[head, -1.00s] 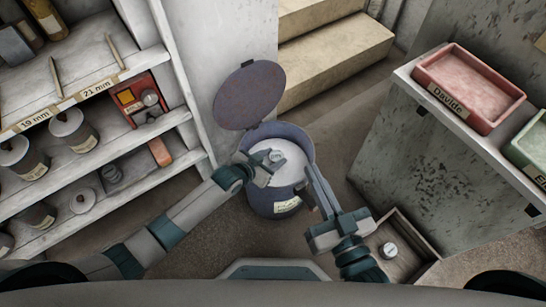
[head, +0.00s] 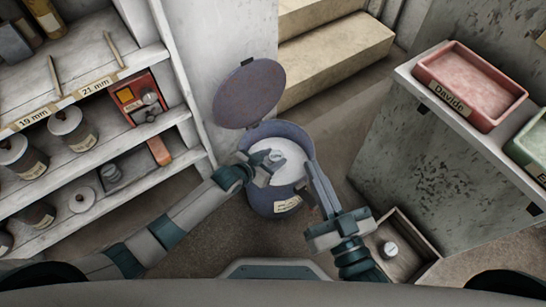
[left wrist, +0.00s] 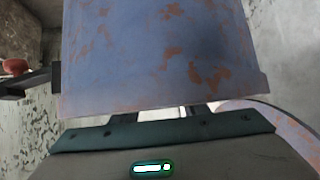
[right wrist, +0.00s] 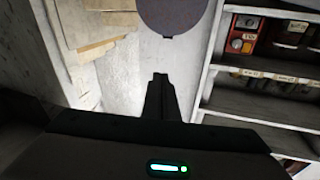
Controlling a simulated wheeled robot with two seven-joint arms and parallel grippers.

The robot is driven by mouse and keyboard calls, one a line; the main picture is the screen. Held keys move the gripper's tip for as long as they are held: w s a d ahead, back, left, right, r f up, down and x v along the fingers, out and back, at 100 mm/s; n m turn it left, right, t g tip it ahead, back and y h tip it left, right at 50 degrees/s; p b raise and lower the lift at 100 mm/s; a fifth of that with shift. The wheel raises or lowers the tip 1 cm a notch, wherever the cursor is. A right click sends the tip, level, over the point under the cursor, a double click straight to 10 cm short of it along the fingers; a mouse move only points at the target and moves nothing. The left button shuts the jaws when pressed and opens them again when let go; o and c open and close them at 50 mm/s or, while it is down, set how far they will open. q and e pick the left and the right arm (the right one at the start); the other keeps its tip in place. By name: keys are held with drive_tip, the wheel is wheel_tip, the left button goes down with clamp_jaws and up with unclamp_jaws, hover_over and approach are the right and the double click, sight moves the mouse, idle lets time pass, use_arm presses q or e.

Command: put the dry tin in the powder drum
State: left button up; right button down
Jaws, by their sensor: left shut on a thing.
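The powder drum (head: 280,203) is a blue-grey drum with its round rusty lid (head: 250,92) swung open and white powder (head: 290,172) inside. My left gripper (head: 268,166) is over the drum's mouth, shut on a small grey tin (head: 276,155). The tin shows above the powder; I cannot tell whether it touches it. In the left wrist view a rust-spotted blue surface fills the middle and the held tin is hidden. My right gripper (head: 320,185) is beside the drum's right rim; its fingers look together and empty in the right wrist view (right wrist: 160,78).
A wooden crate (head: 425,262) with a similar small tin (head: 390,249) stands right of the drum. Shelves with jars (head: 70,128) are at left. A ledge with a red tray (head: 470,88) and a green tray (head: 530,150) is at right. Steps (head: 335,50) rise behind.

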use_arm(q)
drive_tip(key=shift+f, duration=0.3)
use_arm(e)
drive_tip(key=shift+s+a+r+t, duration=0.1)
drive_tip(key=shift+s+r+t, duration=0.1)
drive_tip(key=shift+r+t, duration=0.4)
use_arm(q)
drive_tip(key=o, duration=1.2)
use_arm(e)
drive_tip(key=shift+r, duration=0.15)
use_arm(q)
drive_tip(key=shift+r, duration=0.1)
use_arm(e)
drive_tip(key=shift+r, duration=0.1)
use_arm(q)
drive_tip(key=shift+r+p, duration=1.9)
drive_tip(key=shift+p, duration=0.1)
use_arm(e)
drive_tip(key=shift+r, duration=2.05)
